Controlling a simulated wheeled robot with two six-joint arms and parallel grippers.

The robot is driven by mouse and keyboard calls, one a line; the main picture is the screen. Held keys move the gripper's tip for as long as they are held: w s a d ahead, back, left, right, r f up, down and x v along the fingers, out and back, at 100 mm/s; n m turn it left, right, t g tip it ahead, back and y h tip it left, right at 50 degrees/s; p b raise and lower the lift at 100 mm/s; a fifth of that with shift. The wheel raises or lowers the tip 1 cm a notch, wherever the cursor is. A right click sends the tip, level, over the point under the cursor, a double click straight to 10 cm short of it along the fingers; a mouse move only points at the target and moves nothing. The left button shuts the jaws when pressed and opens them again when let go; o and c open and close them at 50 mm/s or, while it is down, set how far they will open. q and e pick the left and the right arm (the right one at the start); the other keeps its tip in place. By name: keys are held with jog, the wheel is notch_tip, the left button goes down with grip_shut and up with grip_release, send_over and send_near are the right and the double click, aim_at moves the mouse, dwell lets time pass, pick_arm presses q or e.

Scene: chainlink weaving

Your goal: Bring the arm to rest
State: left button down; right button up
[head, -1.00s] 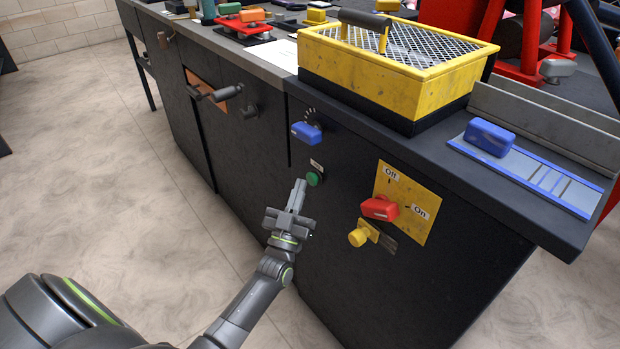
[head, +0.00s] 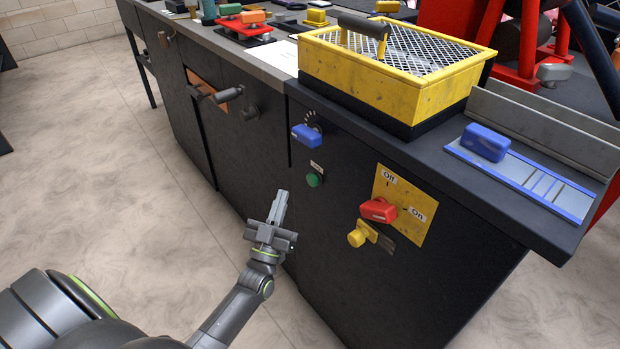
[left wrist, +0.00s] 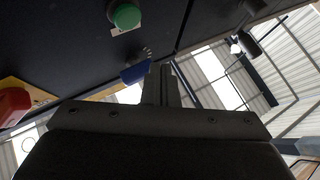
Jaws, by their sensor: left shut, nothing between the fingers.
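My left gripper (head: 279,207) is shut and empty in the head view. It is in front of the black cabinet, below and left of the green button (head: 314,180), and apart from it. In the left wrist view the shut fingers (left wrist: 161,84) point up past the blue knob (left wrist: 135,71), and the green button (left wrist: 126,16) is at the top. My right gripper does not show in either view.
On the cabinet front are a blue knob (head: 306,136), a red switch (head: 378,210) on a yellow Off/On plate (head: 415,196), and a yellow knob (head: 357,237). A yellow mesh-topped box (head: 440,92) stands on top. Floor at left (head: 110,190) is clear.

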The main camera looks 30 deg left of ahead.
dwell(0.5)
